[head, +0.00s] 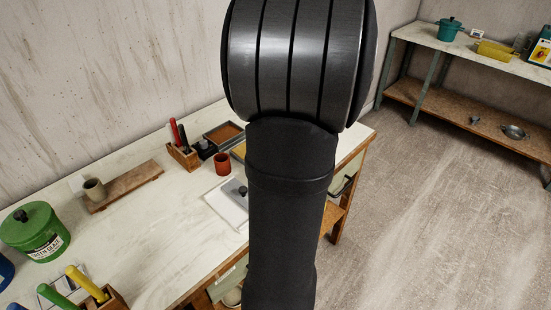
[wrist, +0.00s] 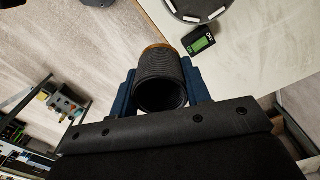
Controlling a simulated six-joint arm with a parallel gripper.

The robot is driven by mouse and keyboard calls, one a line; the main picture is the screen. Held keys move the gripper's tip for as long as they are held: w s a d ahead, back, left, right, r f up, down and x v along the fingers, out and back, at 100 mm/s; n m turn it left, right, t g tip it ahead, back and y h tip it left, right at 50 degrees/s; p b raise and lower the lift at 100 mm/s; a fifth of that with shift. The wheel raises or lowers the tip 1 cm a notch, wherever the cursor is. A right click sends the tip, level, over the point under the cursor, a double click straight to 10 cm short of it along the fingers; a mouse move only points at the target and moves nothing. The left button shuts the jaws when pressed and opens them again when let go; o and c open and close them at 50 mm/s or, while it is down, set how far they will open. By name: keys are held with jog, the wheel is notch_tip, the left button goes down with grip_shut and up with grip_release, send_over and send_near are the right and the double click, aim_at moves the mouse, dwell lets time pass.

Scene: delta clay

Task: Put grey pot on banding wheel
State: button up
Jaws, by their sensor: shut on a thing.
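My gripper (wrist: 160,72) is shut on a dark grey ribbed pot (wrist: 162,85) in the wrist view. Its blue fingers press on both sides of the pot, and the pot's open mouth faces the camera. An orange-brown edge shows at the pot's far end. A dark round disc with white marks, which looks like the banding wheel (wrist: 196,8), is cut off by the top edge of the wrist view, apart from the pot. In the head view my arm hides the middle of the scene; the gripper and held pot do not show there.
A small device with a green display (wrist: 199,41) lies beside the disc. In the head view the workbench (head: 150,235) holds a green tub (head: 35,232), a wooden board (head: 128,186) with a small cup (head: 94,190), a red-brown cup (head: 222,163) and a tool holder (head: 184,157).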

jog(key=shift+s+d, duration=0.1)
jog(key=shift+s, duration=0.3)
jog(key=shift+w+a+f, duration=0.1)
jog(key=shift+a+f, duration=0.15)
jog(key=w+a+f, duration=0.2)
jog(key=a, duration=0.1)
jog(key=w+a+f, duration=0.1)
jog(key=a+f, duration=0.1)
jog(key=a, duration=0.1)
jog(key=w+a+f, duration=0.2)
jog(key=a, duration=0.1)
jog(key=shift+w+f, duration=0.2)
jog(key=shift+w, duration=0.15)
jog(key=shift+a+f, duration=0.1)
jog(key=shift+f, duration=1.95)
jog(key=shift+f, duration=0.15)
jog(key=o, duration=1)
